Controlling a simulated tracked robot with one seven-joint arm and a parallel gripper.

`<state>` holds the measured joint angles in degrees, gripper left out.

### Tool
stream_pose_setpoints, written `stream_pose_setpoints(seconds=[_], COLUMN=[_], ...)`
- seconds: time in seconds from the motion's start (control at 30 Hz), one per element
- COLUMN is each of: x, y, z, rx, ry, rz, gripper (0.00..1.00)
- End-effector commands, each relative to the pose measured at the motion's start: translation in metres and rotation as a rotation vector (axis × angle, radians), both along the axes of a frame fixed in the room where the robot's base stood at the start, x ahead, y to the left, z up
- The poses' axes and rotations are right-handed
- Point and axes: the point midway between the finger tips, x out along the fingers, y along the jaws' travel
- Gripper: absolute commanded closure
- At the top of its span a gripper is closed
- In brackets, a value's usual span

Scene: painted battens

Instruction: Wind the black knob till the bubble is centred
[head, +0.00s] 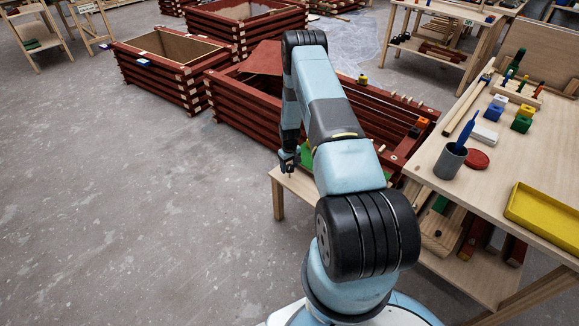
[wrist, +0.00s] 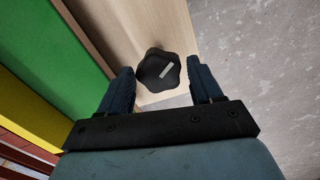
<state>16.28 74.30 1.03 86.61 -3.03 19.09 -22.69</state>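My gripper (wrist: 161,64) is open, with one dark finger on each side of the knob and a visible gap on both sides. In the head view my gripper (head: 288,164) is small and dark above the end of a low wooden bench (head: 291,186); the knob cannot be made out there. No bubble or level is visible in either view.
Green (wrist: 45,45) and yellow (wrist: 28,112) panels lie left of the knob in the wrist view. Dark red stacked batten frames (head: 165,85) stand behind my arm. A wooden table (head: 470,185) with a yellow tray (head: 545,217) is at right.

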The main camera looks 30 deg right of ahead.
Motion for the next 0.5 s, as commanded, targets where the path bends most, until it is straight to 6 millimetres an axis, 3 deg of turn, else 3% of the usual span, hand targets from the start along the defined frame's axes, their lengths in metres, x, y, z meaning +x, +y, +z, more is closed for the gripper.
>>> stream_pose_setpoints(seconds=[0.07,0.43,0.5], x=[0.0000,-0.0001,-0.0001], y=[0.0000,0.0003,0.0003], z=[0.0001,0.0001,0.0001], rx=[0.000,0.000,0.001], ry=[0.000,0.000,0.000], rz=[0.000,0.000,0.002], gripper=[0.43,0.79,0.80])
